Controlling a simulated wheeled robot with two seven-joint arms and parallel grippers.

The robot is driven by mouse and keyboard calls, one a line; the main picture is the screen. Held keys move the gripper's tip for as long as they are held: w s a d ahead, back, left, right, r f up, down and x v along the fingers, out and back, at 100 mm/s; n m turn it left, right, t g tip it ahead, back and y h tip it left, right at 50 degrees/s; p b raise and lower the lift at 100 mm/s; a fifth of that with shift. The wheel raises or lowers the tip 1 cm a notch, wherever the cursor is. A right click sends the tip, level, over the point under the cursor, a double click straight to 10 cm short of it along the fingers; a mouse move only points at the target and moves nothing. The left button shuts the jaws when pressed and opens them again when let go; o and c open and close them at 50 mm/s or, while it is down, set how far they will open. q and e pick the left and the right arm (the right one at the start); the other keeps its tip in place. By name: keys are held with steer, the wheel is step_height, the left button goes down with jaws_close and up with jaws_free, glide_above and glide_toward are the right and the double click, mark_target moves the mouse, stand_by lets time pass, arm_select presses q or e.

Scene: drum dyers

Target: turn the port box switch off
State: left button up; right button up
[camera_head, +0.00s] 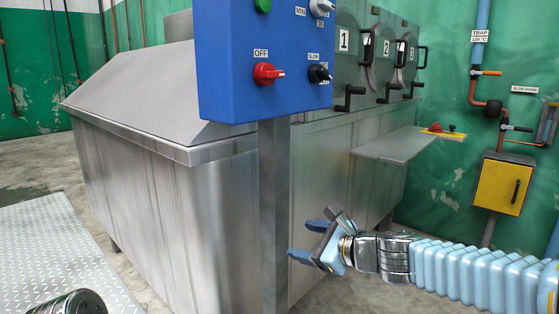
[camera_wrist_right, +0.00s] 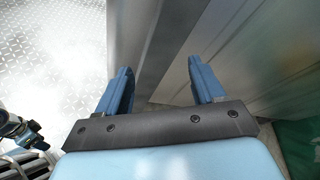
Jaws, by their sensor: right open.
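A blue control box (camera_head: 222,62) on a grey post (camera_head: 274,190) stands in the upper middle of the head view, cut off at the top. It carries a red knob (camera_head: 266,74) marked OFF, a black knob (camera_head: 318,74) marked SLOW, a green button (camera_head: 263,5) and a grey knob (camera_head: 321,7). No label reading "port box" is legible. My right gripper (camera_head: 310,233) is open and empty, below the box and beside the post. Its two blue fingers show apart in the right wrist view (camera_wrist_right: 158,68). Part of my left arm (camera_wrist_right: 22,130) shows there; its jaws are unclear.
A large steel machine (camera_head: 190,200) stands behind the post, with numbered round doors and a side shelf (camera_head: 395,145). A yellow box (camera_head: 502,184) with a black handle hangs on the green wall at right, near pipes. A metal floor plate (camera_head: 50,255) lies at left.

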steer(key=s+r+m+t+y+b, duration=0.1)
steer(key=s+r+m+t+y, duration=0.15)
steer(key=r, duration=0.65)
steer(key=s+r+m+t+y, duration=0.15)
steer(key=s+r, duration=0.25)
steer(key=r, duration=0.5)
steer(key=t+y, duration=0.1)
steer(key=y, duration=0.2)
glide_toward(277, 74)
steer(key=shift+m, duration=0.4)
steer(key=p+x, duration=0.2)
steer(key=x, duration=0.7)
steer(key=shift+w+a, duration=0.1)
arm_select(q)
steer(key=shift+s+d+r, duration=0.1)
steer(key=shift+d, duration=0.15)
arm_select(e)
steer(key=c, duration=1.1)
